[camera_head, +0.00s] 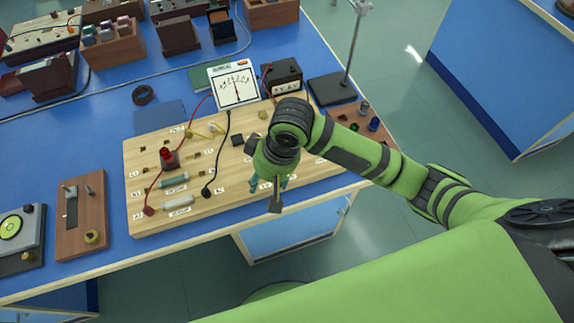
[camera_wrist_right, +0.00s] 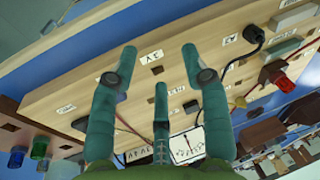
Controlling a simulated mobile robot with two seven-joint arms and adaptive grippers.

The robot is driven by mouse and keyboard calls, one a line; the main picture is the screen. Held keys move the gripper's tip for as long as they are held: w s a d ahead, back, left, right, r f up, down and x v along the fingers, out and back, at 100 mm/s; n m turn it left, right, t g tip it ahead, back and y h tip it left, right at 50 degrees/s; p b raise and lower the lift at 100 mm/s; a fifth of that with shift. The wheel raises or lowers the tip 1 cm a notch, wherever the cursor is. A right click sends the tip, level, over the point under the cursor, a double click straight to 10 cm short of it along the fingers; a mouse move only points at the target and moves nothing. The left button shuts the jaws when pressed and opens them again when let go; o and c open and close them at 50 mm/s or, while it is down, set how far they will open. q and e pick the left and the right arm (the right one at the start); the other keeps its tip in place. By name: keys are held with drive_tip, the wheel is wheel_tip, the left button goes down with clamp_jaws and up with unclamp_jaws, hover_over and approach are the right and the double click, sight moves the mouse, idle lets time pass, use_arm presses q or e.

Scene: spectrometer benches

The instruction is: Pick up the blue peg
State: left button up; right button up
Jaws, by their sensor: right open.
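A blue peg (camera_head: 374,124) stands in the small brown rack (camera_head: 381,146) at the right end of the bench. A blue peg also shows at the lower left of the right wrist view (camera_wrist_right: 17,158), beside a green one (camera_wrist_right: 39,148). My right gripper (camera_head: 268,184) is over the front edge of the wooden board, to the left of the rack and apart from the peg. In the right wrist view its teal fingers (camera_wrist_right: 160,58) are spread with nothing between them. My forearm passes close to the rack in the head view. My left gripper is out of view.
The wooden board (camera_head: 140,190) carries leads, resistors and a red part (camera_head: 167,156). A meter (camera_head: 236,86), a black box (camera_head: 283,78) and a stand (camera_head: 332,88) are behind it. A brown block (camera_head: 82,218) lies left. Open floor lies right of the bench.

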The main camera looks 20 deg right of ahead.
drive_tip(key=w+d+r, duration=0.1)
drive_tip(key=d, duration=0.1)
drive_tip(key=w+d+r+m+h, duration=0.1)
drive_tip(key=d, duration=0.1)
drive_tip(key=w+d+r+m+g+h, duration=0.1)
drive_tip(key=w+d, duration=0.1)
drive_tip(key=shift+d+r, duration=0.1)
drive_tip(key=shift+r, duration=0.1)
drive_tip(key=shift+d+m+h, duration=0.2)
drive_tip(key=shift+m+h, duration=0.1)
wheel_tip(320, 180, down, 7)
drive_tip(key=shift+w+r+p, duration=0.1)
drive_tip(key=shift+w+p, duration=0.05)
drive_tip(key=shift+p, duration=0.7)
clamp_jaws()
